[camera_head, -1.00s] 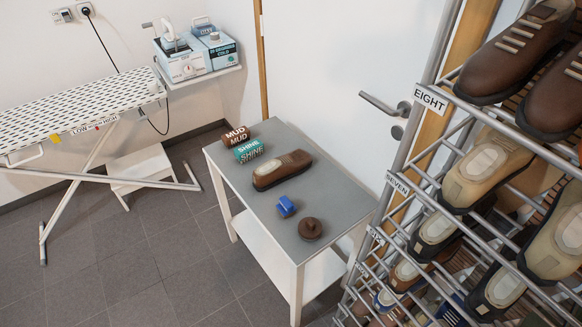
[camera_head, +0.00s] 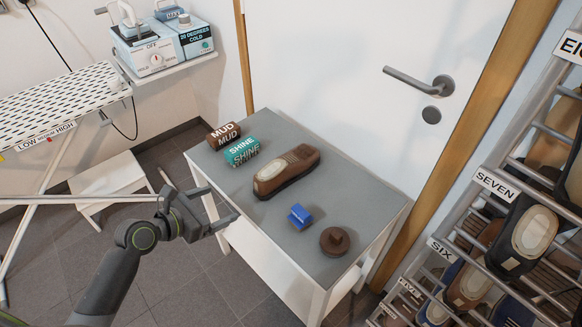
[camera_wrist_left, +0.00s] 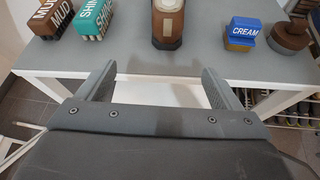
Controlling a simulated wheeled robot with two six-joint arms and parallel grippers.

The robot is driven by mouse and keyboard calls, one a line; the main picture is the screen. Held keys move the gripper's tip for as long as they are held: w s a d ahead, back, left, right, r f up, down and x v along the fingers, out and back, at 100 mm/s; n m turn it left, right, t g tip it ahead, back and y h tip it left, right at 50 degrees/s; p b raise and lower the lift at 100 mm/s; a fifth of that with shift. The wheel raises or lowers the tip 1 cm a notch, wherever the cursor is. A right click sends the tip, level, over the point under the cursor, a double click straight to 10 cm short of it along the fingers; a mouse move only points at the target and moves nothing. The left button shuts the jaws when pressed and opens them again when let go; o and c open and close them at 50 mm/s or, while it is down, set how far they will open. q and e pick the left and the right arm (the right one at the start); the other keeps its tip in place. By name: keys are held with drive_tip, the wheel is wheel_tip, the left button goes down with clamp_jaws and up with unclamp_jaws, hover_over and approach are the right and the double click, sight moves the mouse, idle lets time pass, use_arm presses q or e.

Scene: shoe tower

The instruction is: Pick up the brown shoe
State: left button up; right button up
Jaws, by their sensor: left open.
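The brown shoe (camera_head: 286,171) lies sole down on the grey top of a small white table (camera_head: 330,184), with a lighter patch on its upper. In the left wrist view the shoe (camera_wrist_left: 168,22) is at the top middle, partly cut off by the frame edge. My left gripper (camera_head: 214,203) is open and empty in front of the table's near left edge, short of the shoe. In the left wrist view its two fingers (camera_wrist_left: 160,88) are spread, with the shoe beyond the gap between them. My right gripper is not in view.
A brown MUD brush (camera_head: 223,136) and a teal SHINE brush (camera_head: 242,151) lie left of the shoe. A blue CREAM item (camera_head: 299,216) and a round brown item (camera_head: 335,241) lie nearer. A shoe rack (camera_head: 500,190) stands right; an ironing board (camera_head: 50,112) stands left.

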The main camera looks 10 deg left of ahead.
sight(257, 187)
use_arm(q)
drive_tip(key=shift+h, duration=0.3)
drive_tip(key=x, duration=0.4)
drive_tip(key=r+b+x, duration=0.1)
drive_tip(key=x, duration=0.3)
drive_tip(key=d+b+x, duration=0.1)
drive_tip(key=x, duration=0.3)
drive_tip(key=shift+w+d+r, duration=0.2)
drive_tip(key=shift+r, duration=0.05)
drive_tip(key=b+x, duration=0.1)
drive_tip(key=x, duration=0.4)
drive_tip(key=shift+s+a+f, duration=0.1)
drive_tip(key=shift+f, duration=0.05)
drive_tip(key=shift+c, duration=0.4)
drive_tip(key=shift+c, duration=1.3)
drive_tip(key=c, duration=0.9)
